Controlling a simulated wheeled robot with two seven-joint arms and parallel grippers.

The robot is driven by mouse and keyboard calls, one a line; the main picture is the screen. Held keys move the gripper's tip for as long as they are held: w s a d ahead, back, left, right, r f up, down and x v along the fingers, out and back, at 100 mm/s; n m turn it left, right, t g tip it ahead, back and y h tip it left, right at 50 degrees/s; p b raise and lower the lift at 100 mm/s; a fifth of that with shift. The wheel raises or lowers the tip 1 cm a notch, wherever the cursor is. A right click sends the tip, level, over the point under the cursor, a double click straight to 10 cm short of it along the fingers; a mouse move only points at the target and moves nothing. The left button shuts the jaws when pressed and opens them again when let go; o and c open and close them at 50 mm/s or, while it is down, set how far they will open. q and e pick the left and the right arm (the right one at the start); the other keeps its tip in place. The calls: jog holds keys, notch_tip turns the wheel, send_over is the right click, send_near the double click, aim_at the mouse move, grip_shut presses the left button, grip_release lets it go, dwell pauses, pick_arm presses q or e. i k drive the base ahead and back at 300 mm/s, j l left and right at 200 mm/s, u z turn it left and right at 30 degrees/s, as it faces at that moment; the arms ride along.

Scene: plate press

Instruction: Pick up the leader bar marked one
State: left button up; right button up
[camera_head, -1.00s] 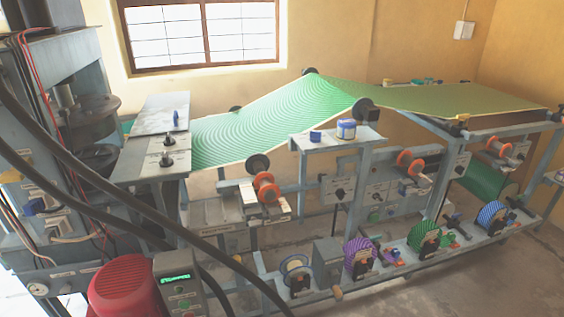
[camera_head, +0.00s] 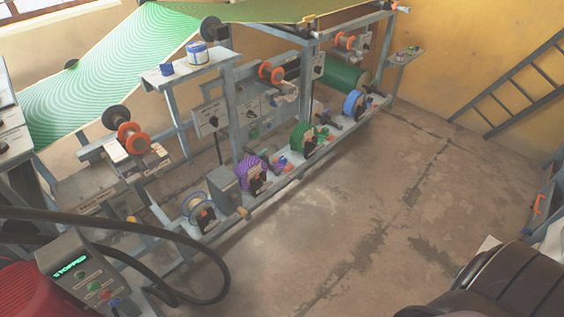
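I cannot make out a leader bar marked one in this view; no such mark is readable. A long grey frame holds a green patterned sheet (camera_head: 110,75) stretched over its top. Along the low front rail sit a purple spool (camera_head: 250,172), a green spool (camera_head: 303,138) and a blue spool (camera_head: 353,103). A pale reel (camera_head: 195,208) is at the rail's near end. Neither of my grippers is in view.
A control box (camera_head: 85,272) with a lit display reading "STOPPED" stands lower left, beside a red machine housing (camera_head: 25,290) and thick black hoses. The concrete floor (camera_head: 340,210) is open at centre right. A ladder (camera_head: 520,85) leans right; a dark padded object (camera_head: 515,285) is lower right.

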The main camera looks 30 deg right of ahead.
aim_at(283, 160)
jog(key=i+l, duration=0.2)
jog(key=l, duration=0.15)
jog(key=i+l+u, duration=0.1)
jog(key=l, duration=0.25)
jog(key=i+l+u, duration=0.1)
jog(key=i+l, duration=0.35)
jog(key=l, duration=0.25)
jog(key=i+l+u, duration=0.1)
jog(key=l, duration=0.3)
jog(key=i+l, duration=0.25)
jog(key=l, duration=0.15)
jog(key=i+l+u, duration=0.1)
jog(key=l, duration=0.25)
jog(key=i+l, duration=0.2)
jog(key=l, duration=0.2)
jog(key=i+u, duration=0.05)
